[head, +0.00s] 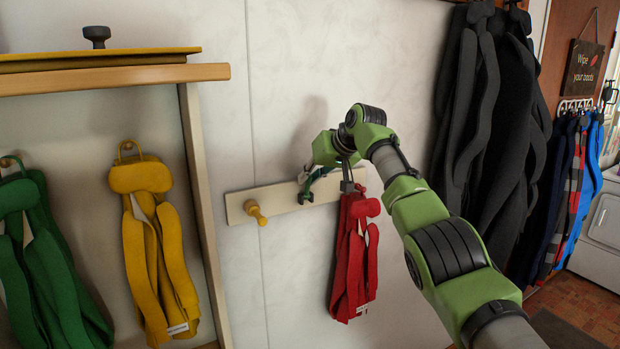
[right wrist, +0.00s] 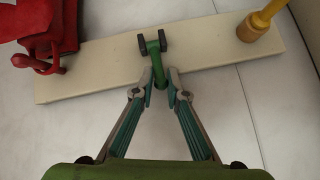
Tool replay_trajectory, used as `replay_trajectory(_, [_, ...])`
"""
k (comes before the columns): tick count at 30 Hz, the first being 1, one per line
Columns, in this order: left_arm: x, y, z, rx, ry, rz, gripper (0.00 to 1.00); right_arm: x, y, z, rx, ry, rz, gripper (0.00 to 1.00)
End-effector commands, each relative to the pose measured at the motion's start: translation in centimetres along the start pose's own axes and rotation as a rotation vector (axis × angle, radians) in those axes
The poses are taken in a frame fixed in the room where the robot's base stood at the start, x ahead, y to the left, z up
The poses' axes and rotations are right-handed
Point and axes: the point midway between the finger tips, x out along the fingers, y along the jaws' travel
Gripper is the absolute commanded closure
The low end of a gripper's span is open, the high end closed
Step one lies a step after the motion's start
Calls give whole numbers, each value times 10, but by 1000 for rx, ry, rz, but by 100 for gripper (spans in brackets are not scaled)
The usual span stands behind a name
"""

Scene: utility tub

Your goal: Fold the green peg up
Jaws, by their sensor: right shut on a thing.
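The green peg (right wrist: 154,60) is mounted between two dark brackets on a pale wall board (head: 280,199). In the right wrist view its free end lies between my right gripper's fingertips (right wrist: 160,92), which are closed on it from both sides. In the head view the right gripper (head: 306,188) is at the board, between the yellow peg and the red garment, and its fingers partly hide the green peg. I cannot tell the peg's exact tilt. My left gripper is not in view.
A yellow peg (head: 256,212) sticks out of the board to the left. A red garment (head: 352,262) hangs at its right end. A shelf unit with yellow and green garments (head: 150,240) stands left. Dark coats (head: 480,130) hang right.

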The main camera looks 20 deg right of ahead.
Motion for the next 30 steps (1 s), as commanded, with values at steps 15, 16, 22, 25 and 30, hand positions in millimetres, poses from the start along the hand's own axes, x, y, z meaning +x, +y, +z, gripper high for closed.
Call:
replay_trajectory(15, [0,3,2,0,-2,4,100,-2,0,1,1,-3,-2,70])
replay_trajectory(16, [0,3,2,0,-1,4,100,-3,0,1,1,-3,-2,70])
replay_trajectory(22, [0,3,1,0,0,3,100,-24,0,1,0,-2,-1,70])
replay_trajectory(25, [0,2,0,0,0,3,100,-41,0,0,0,-1,-2,70])
replay_trajectory(30, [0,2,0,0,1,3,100,-76,0,0,1,-1,-1,70])
